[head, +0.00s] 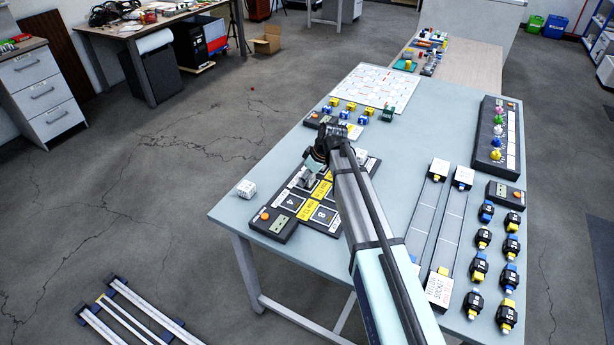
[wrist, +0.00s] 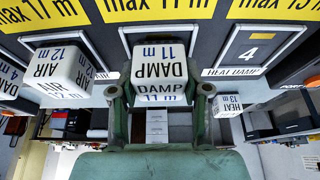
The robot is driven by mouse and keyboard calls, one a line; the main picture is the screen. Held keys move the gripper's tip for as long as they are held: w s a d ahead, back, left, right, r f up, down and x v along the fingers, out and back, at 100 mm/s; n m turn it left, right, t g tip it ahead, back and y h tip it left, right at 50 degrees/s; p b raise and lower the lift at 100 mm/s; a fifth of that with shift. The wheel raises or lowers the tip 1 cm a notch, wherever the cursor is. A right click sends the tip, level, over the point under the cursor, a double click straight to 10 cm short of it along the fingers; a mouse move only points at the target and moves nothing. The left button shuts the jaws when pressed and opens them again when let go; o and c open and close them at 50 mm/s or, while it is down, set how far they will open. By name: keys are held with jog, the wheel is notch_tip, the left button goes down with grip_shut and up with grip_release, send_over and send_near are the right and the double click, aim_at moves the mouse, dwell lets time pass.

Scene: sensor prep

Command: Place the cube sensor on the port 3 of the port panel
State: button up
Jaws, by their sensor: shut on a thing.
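The port panel (head: 336,222) is a dark board with yellow labels and framed ports on the table; 4 and 8 are readable in the head view. My gripper (wrist: 160,98) is over the panel, shut on a white cube sensor (wrist: 160,72) marked DAMP 11 m. In the wrist view the cube stands in front of a framed port beside port 4 (wrist: 254,46). The cube hides that port's number, and I cannot tell whether it touches the panel. My arm and gripper cover part of the panel in the head view.
A white cube marked AIR 12 m (wrist: 62,70) is left of the held cube in the wrist view; a HEAT 13 m cube (wrist: 227,105) is at right. In the head view a white cube (head: 246,189) sits near the table's left edge. Rails (head: 429,215) lie right of my arm.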

jog(key=shift+f, duration=0.2)
jog(key=o, duration=1.1)
jog(key=shift+o, duration=0.2)
jog(key=b+v, duration=0.2)
jog(key=v, duration=1)
jog(key=shift+r, duration=0.2)
